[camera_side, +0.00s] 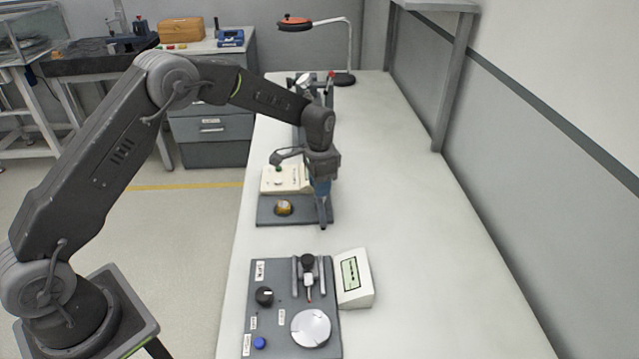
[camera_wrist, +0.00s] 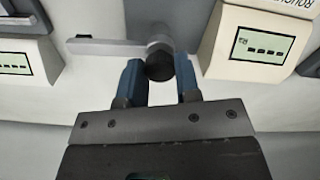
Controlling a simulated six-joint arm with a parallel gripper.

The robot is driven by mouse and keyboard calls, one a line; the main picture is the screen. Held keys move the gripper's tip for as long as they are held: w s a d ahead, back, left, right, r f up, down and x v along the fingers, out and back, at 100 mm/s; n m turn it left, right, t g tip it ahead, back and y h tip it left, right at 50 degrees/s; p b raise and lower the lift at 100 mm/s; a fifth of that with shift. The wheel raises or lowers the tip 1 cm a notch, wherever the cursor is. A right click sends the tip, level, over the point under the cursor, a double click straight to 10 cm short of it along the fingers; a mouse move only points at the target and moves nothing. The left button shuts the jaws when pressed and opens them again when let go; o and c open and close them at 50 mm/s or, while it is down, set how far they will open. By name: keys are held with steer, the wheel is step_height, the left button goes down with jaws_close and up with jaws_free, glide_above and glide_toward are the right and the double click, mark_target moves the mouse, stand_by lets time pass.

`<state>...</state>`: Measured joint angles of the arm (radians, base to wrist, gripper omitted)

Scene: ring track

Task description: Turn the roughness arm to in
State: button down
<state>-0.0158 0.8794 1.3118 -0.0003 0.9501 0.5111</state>
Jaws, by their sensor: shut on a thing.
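The roughness arm is a flat grey bar (camera_wrist: 105,46) in the wrist view, reaching left from a grey hub. A dark round knob (camera_wrist: 159,68) sits at the hub end. My gripper (camera_wrist: 157,70) has its two blue fingers on either side of the knob, shut on it. A cream box with a blank-dash display (camera_wrist: 262,47) stands to the right, its label partly cut off and starting "ROUGH". In the side view my gripper (camera_side: 323,222) points down at the right edge of a grey plate (camera_side: 265,208); the arm's bar cannot be made out there.
A second display box (camera_wrist: 15,62) is at the left of the wrist view. In the side view, a cream box (camera_side: 280,180) stands behind the plate, and a grey panel (camera_side: 270,325) with knobs and a disc lies in front. The bench is clear to the right.

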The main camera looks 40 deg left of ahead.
steer(key=m, duration=0.4)
steer(key=shift+m, duration=0.4)
steer(key=m, duration=0.9)
steer(key=shift+m, duration=2.2)
steer(key=c, duration=0.8)
jaws_free()
steer(key=shift+r, duration=0.1)
step_height(320, 180, up, 14)
steer(key=shift+f, duration=0.15)
